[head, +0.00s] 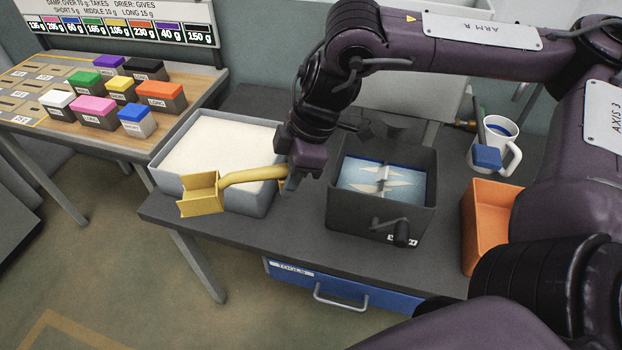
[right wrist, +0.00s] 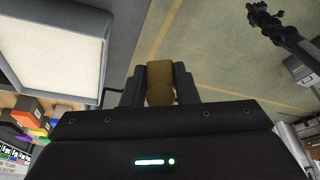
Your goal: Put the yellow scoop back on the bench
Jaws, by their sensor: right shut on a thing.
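The yellow scoop (head: 203,193) is in the air over the front edge of the bench (head: 290,232), in front of the grey bin of white grains. My right gripper (head: 290,180) is shut on the scoop's handle, and the scoop's square bowl points left. In the right wrist view the handle (right wrist: 160,82) sits between the two fingers. My left gripper is not in the head view; a dark arm with a claw shows at the top right of the right wrist view (right wrist: 262,15).
The bin of white grains (head: 167,187) stands left. A dark box with a crank (head: 425,192) stands right of my gripper, then an orange bin (head: 493,215) and a white mug (head: 512,150). A side table (head: 30,72) holds several coloured blocks. Dark bench top is bare in front.

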